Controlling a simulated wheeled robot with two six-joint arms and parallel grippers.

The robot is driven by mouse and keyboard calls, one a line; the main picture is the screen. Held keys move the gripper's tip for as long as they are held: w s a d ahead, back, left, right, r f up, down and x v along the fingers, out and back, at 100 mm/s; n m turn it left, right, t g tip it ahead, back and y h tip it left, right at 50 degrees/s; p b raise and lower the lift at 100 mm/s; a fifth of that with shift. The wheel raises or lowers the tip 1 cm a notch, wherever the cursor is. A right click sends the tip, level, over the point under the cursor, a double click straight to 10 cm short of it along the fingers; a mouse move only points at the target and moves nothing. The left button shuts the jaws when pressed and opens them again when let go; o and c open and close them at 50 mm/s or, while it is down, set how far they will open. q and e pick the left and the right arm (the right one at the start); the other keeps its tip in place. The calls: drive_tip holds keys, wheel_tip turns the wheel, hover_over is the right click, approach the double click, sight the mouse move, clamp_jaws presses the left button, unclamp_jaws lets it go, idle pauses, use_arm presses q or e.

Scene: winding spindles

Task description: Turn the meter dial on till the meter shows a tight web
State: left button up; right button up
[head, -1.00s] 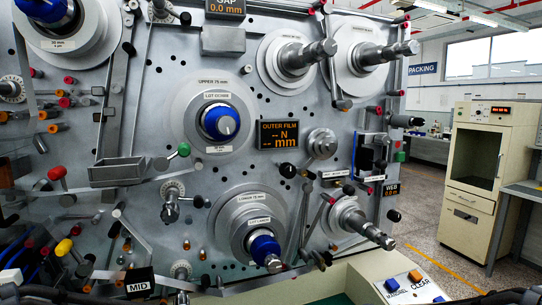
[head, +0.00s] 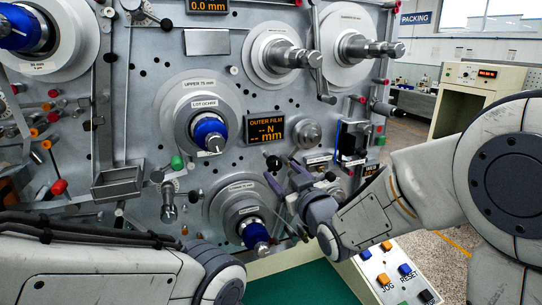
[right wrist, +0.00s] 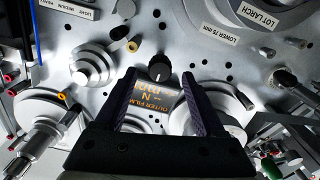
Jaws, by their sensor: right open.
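The meter (head: 264,130) is a dark panel reading "OUTER FILM" with orange dashes before N and mm. It also shows, turned round, between my fingers in the right wrist view (right wrist: 155,110). The meter dial (head: 273,162) is a small black knob just below the meter. In the right wrist view the dial (right wrist: 159,68) has a pale mark and lies between and beyond my fingertips. My right gripper (head: 284,178) is open and empty, its dark fingers just below the dial; I see no contact. My left gripper is out of view; only my left arm shows.
Spindles with blue hubs, upper (head: 209,133) and lower (head: 255,236), stand out left of the meter. A grey roller (head: 307,134) sits right of it. A grey tray (head: 117,183) projects at left. A button console (head: 398,272) lies at lower right.

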sight(272, 161)
drive_tip(key=p+x, duration=0.3)
drive_tip(key=x, duration=0.4)
drive_tip(key=shift+r, duration=0.15)
drive_tip(key=shift+w+a+p, duration=0.2)
drive_tip(key=shift+w+p, duration=0.1)
drive_tip(key=shift+w, duration=0.3)
clamp_jaws()
